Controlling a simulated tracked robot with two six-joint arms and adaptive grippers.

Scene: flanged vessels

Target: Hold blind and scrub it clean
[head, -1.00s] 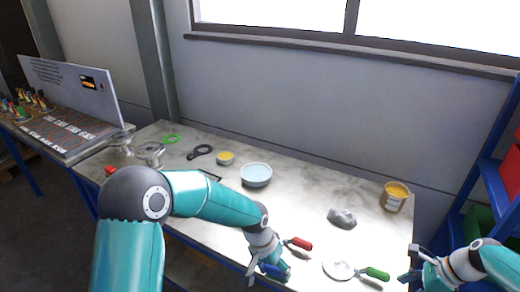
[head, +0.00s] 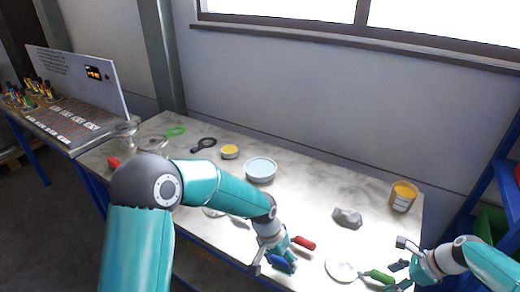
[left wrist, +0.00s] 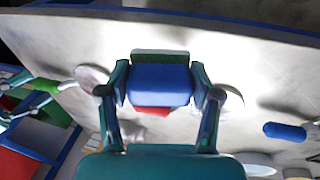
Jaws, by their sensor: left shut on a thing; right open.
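A round pale disc, which looks like the blind (head: 341,270), lies on the bench with its green handle (head: 378,277) pointing right. The disc also shows in the left wrist view (left wrist: 90,78). My right gripper (head: 394,277) is open at the outer end of the green handle. My left gripper (head: 275,264) is shut on a blue block (head: 283,264) with a green layer, perhaps a scrubber. The left wrist view shows the block (left wrist: 160,85) between both fingers. A red handle (head: 303,242) lies just beyond the left gripper; its other end is hidden.
A grey lump (head: 347,217), a yellow jar (head: 402,197), a pale blue bowl (head: 261,169) and a small yellow dish (head: 229,152) stand on the bench. A black ring tool (head: 205,144) lies behind. A blue handle (left wrist: 285,131) shows in the left wrist view. Blue shelving stands right.

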